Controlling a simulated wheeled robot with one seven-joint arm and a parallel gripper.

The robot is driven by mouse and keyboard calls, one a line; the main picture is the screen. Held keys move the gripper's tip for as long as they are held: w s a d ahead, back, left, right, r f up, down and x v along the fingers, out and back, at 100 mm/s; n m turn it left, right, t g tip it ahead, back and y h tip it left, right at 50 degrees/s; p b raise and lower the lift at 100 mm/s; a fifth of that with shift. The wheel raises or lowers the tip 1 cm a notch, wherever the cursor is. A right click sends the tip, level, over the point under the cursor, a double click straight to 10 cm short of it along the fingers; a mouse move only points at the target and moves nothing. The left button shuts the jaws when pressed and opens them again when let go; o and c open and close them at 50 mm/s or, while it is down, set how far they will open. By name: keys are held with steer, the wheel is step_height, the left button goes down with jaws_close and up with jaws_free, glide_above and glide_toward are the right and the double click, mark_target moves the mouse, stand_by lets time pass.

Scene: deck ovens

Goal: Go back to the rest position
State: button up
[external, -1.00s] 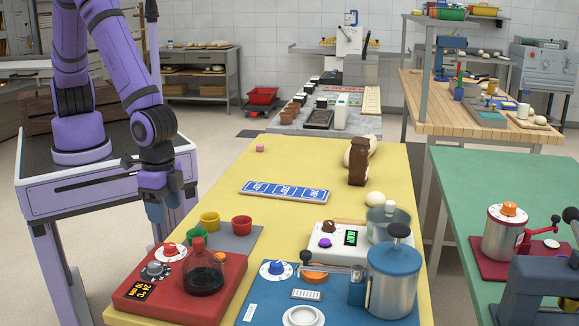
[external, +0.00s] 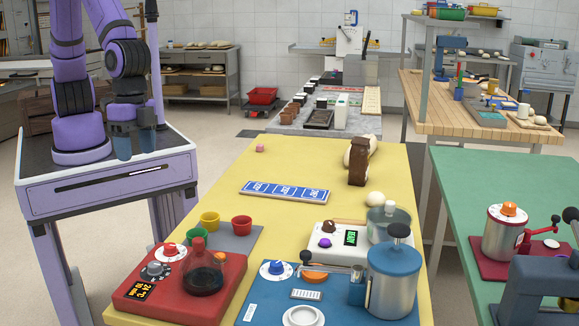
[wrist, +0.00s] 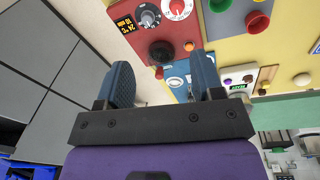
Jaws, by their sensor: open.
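My gripper (external: 135,145) hangs fingers down above the purple cart top beside my arm's base, left of the yellow table. In the wrist view my gripper (wrist: 165,85) has its two blue fingers spread wide with nothing between them. Beyond the fingertips the wrist view shows the red control box with its dark flask (wrist: 161,53) and the blue device. The gripper touches none of them.
The yellow table (external: 330,160) holds a red box (external: 150,290), coloured cups, a blue label strip (external: 285,191), a white scale, a brown bag (external: 358,165) and a blue device with a metal pot (external: 392,282). A green table (external: 470,190) stands at right. Floor between cart and table shows.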

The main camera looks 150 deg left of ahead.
steer(key=s+d+r+m+t, duration=0.1)
steer(key=s+d+r+m, duration=0.15)
steer(key=s+r, duration=0.45)
steer(key=s+d+r+m+t, duration=0.1)
steer(key=s+d+r, duration=0.2)
steer(key=s+r, duration=0.4)
steer(key=s+d+r+m+t, duration=0.1)
steer(key=s+r, duration=0.2)
steer(key=s, duration=0.5)
steer(key=s+d+r+m+t, duration=0.1)
steer(key=s+r+m, duration=0.1)
steer(key=s, duration=0.6)
steer(key=shift+s+d+r+y, duration=0.2)
steer(key=shift+r+y, duration=0.1)
steer(key=shift+r, duration=0.45)
stand_by(0.5)
